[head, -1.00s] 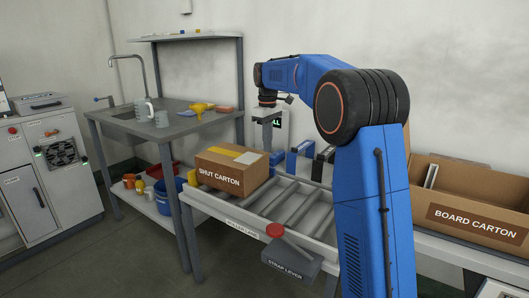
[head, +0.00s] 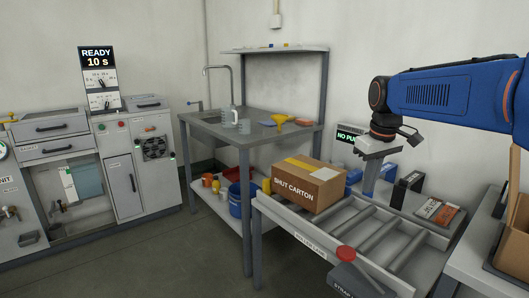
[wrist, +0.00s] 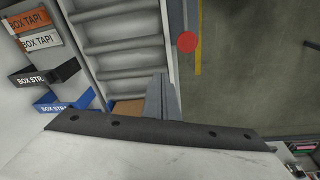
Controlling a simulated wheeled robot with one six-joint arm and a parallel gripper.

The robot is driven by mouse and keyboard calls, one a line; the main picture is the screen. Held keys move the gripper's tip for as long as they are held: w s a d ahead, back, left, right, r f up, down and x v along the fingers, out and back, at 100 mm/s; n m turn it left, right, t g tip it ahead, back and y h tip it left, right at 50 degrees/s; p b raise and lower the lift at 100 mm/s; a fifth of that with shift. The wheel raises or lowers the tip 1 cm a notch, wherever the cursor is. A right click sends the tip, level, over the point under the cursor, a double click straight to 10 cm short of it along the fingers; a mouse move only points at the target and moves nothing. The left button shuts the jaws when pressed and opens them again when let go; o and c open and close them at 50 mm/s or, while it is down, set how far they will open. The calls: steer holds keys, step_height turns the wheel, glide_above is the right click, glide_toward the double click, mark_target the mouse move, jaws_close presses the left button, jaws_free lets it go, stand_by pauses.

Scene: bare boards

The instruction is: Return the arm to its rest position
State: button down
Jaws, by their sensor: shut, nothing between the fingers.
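My blue arm (head: 435,97) reaches in from the right in the head view. My gripper (head: 369,187) hangs from its end, pointing down, shut and empty. It is in front of the back wall, at the right of the shut carton (head: 308,186) in the picture. In the wrist view my gripper's grey fingers (wrist: 162,97) are together above the roller lane's edge, with nothing between them.
The roller lane (head: 360,226) bears the shut carton; a red-knobbed strap lever (head: 345,254) stands at its front. Tape boxes (head: 438,211) lie behind it. A sink bench (head: 245,138) stands left, with the cabinets (head: 125,170) farther left. The floor in front is clear.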

steer(key=s+f+m+t, duration=0.1)
steer(key=s+f, duration=0.4)
steer(key=s, duration=0.4)
steer(key=s+f+m+t, duration=0.1)
steer(key=s+f, duration=0.3)
steer(key=s, duration=0.5)
steer(key=s+f+m, duration=0.2)
steer(key=s+f, duration=0.3)
steer(key=s, duration=0.4)
steer(key=shift+s+a+f+t, duration=0.25)
steer(key=shift+f+t, duration=0.1)
steer(key=shift+t, duration=0.05)
